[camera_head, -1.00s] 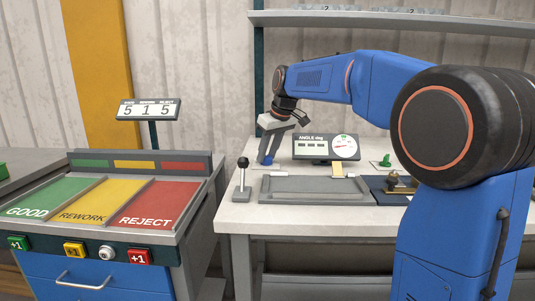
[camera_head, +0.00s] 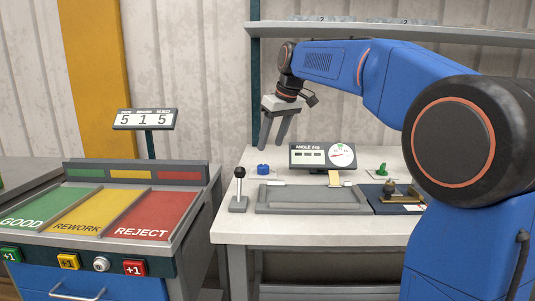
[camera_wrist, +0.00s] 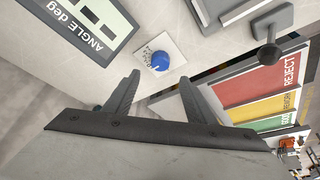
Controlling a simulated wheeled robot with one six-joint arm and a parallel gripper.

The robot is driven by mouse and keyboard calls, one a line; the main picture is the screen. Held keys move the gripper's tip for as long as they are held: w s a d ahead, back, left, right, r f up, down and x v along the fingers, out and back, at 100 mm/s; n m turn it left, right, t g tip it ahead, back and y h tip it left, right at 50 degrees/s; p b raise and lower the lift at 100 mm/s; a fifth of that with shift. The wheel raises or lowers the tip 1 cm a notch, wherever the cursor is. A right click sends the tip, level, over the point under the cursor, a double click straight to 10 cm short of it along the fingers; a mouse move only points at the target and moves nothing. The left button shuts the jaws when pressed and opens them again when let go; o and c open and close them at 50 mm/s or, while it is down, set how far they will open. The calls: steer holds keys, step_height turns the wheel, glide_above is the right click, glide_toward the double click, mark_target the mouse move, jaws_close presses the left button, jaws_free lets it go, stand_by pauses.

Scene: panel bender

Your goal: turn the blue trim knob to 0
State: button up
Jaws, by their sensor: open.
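The blue trim knob (camera_head: 263,169) stands on the bench at the back left, left of the angle display. In the wrist view the knob (camera_wrist: 160,61) sits on a white plate with small dark scale marks. I cannot read which mark it points to. My gripper (camera_head: 272,146) is open and empty, above the knob and apart from it. In the wrist view the knob shows just beyond and between the fingertips (camera_wrist: 161,78).
A black-topped lever (camera_head: 239,186) stands at the bench's front left. A grey tray (camera_head: 312,200) lies in front of the display. A green knob (camera_head: 383,171) and a dark fixture (camera_head: 389,193) are to the right. The sorting stand (camera_head: 95,210) is at left.

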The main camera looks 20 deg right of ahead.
steer(key=v, duration=0.8)
